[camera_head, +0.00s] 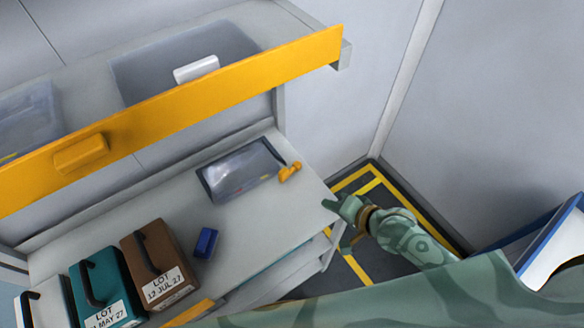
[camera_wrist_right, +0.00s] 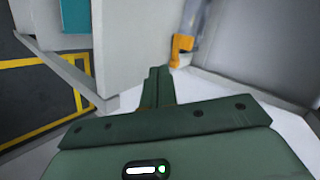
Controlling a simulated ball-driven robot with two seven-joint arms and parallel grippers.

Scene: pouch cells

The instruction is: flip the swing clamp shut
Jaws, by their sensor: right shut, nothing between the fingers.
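The orange swing clamp (camera_head: 289,172) is on the grey shelf, beside the right end of a dark-framed, glossy grey panel (camera_head: 241,170). It also shows in the right wrist view (camera_wrist_right: 181,47), just beyond my fingers. How far its arm is swung is too small to tell. My right gripper (camera_head: 329,205) is shut and empty, off the right edge of the shelf and apart from the clamp. In the right wrist view the closed fingers (camera_wrist_right: 158,82) point toward the clamp. My left gripper is not in view.
A yellow rail (camera_head: 200,100) fronts an upper shelf with clear bins (camera_head: 130,75). A teal case (camera_head: 108,290), a brown case (camera_head: 158,262) and a small blue block (camera_head: 206,243) stand on the lower shelf's left. The shelf between block and clamp is clear.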

